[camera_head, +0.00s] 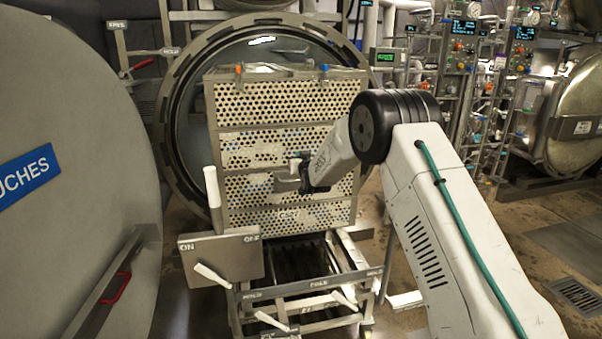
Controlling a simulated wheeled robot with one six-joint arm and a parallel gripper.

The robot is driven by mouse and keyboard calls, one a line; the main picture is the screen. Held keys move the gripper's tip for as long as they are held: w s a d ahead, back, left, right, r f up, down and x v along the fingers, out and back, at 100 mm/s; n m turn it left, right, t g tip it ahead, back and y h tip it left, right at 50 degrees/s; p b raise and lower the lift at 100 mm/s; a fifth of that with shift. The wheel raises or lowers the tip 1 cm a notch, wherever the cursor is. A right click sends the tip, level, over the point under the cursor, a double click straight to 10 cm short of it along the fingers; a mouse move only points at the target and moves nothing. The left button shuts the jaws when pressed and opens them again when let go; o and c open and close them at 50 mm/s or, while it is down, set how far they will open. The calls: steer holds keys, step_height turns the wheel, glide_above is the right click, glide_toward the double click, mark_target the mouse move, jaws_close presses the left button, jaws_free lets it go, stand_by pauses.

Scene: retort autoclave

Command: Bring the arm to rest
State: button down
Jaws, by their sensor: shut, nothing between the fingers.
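My arm reaches in from the lower right, with its dark elbow joint raised at the centre right. My gripper (288,180) is at the far end, in front of the perforated face of a metal crate stack (290,142). It is shut and holds nothing. I cannot tell whether it touches the stack. My forearm hides part of the stack's right side.
The stack stands before the round retort opening (180,100), above a rail cart (310,292). An open round door (75,130) fills the left. A lever plate (220,257) stands front left. Valve panels (465,60) line the right. Floor (545,215) is clear at right.

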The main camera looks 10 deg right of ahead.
steer(key=s+f+g, duration=0.3)
steer(key=f+g, duration=0.1)
steer(key=f, duration=0.5)
steer(key=s+f+g, duration=0.1)
steer(key=s+g, duration=0.4)
steer(key=s, duration=0.6)
steer(key=s+d+r+g, duration=0.1)
steer(key=s+r, duration=0.5)
steer(key=s, duration=1.3)
steer(key=s+d+r+g, duration=0.1)
steer(key=s+r+g, duration=0.3)
steer(key=s, duration=1.5)
steer(key=s+d+r+g, duration=0.1)
steer(key=s+r, duration=0.7)
steer(key=s, duration=1.1)
steer(key=shift+s+g, duration=0.2)
steer(key=shift+g, duration=0.6)
